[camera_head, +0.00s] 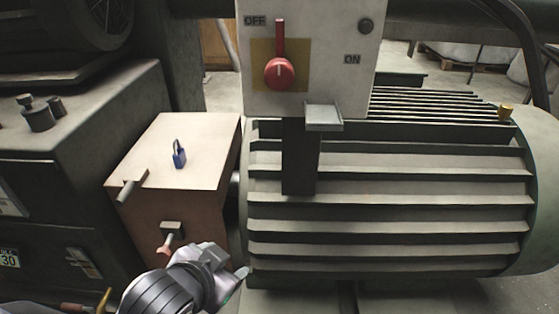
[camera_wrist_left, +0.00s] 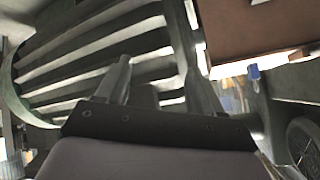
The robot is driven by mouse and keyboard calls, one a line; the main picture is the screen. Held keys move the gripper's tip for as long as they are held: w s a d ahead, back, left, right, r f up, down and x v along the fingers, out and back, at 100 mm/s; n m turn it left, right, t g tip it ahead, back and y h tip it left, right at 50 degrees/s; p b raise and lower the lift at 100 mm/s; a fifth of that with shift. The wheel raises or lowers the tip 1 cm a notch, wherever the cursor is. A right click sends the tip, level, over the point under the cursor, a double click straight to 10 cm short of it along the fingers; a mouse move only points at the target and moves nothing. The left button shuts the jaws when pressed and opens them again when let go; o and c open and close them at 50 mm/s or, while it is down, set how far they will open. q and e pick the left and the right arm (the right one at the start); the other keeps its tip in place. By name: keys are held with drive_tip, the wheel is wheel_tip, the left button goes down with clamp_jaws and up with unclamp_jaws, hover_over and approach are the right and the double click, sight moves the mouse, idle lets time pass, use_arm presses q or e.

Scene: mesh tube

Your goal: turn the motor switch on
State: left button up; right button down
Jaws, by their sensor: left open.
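The motor switch is a red round knob with a narrow lever (camera_head: 280,72) on a yellow square plate. Its lever points straight up, beside the OFF label (camera_head: 255,20); the ON label (camera_head: 352,59) is to its right. The switch sits on a pale grey panel (camera_head: 330,85) above the finned motor (camera_head: 400,185). My left gripper (camera_head: 230,265) is low, in front of the motor's left end, well below the switch and apart from it. In the left wrist view its fingers (camera_wrist_left: 157,78) are spread and empty, facing the motor fins (camera_wrist_left: 85,60). My right gripper is out of view.
A grey ledge (camera_head: 323,116) juts out under the panel. The space before the panel looks clear.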

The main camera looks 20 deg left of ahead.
use_arm(q)
drive_tip(key=w+d+r+m+t, duration=0.25)
drive_tip(key=w+r+t, duration=0.25)
drive_tip(key=r, duration=0.8)
drive_tip(key=m+t, duration=0.2)
drive_tip(key=t, duration=0.5)
approach(276, 81)
drive_tip(key=shift+n, duration=0.25)
drive_tip(key=x, duration=0.4)
drive_tip(key=shift+w, duration=0.15)
drive_tip(key=shift+x, duration=3.5)
drive_tip(key=c, duration=1)
